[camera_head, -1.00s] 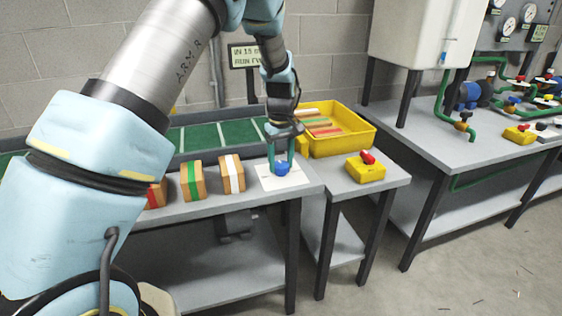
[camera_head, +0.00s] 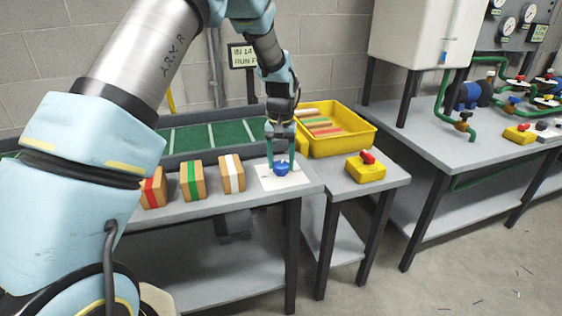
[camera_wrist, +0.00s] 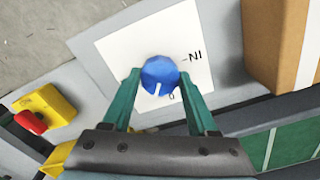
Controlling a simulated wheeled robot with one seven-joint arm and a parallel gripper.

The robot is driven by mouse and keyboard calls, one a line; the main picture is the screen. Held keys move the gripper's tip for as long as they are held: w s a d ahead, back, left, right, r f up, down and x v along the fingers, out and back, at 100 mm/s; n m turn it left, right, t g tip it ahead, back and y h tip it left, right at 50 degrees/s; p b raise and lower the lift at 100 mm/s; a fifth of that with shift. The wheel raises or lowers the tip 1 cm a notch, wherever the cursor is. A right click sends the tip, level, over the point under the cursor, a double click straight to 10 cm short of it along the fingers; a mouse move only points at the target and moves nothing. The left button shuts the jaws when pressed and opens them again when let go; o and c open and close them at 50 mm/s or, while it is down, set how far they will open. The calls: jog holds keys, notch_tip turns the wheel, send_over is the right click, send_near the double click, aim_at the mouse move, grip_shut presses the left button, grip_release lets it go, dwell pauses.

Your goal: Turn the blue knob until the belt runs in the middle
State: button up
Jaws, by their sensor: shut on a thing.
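The blue knob (camera_head: 281,168) sits on a white marked plate (camera_head: 298,180) on the bench. My gripper (camera_head: 281,165) reaches down to it from above. In the wrist view the knob (camera_wrist: 160,75) is between the fingertips of my gripper (camera_wrist: 160,78), which is shut on it. A white pointer line on the knob faces the bottom of that picture, near a "0" mark. "IN" is printed on the plate (camera_wrist: 118,48) to the right of the knob. The green belt (camera_head: 215,136) runs behind the bench; my arm hides part of it.
Boxes with red (camera_head: 153,190), green (camera_head: 193,180) and white (camera_head: 232,173) bands stand left of the knob. A yellow bin (camera_head: 350,143) and a yellow box with a red knob (camera_head: 366,167) are to the right. A sign (camera_head: 241,57) behind is partly hidden.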

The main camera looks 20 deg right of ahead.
aim_at(280, 164)
jog(key=shift+m, duration=1.2)
jog(key=o, duration=1.4)
jog(key=shift+c, duration=0.2)
notch_tip(280, 164, up, 11)
jog(key=b, duration=0.1)
jog(key=shift+b, duration=0.35)
jog(key=shift+a, duration=0.1)
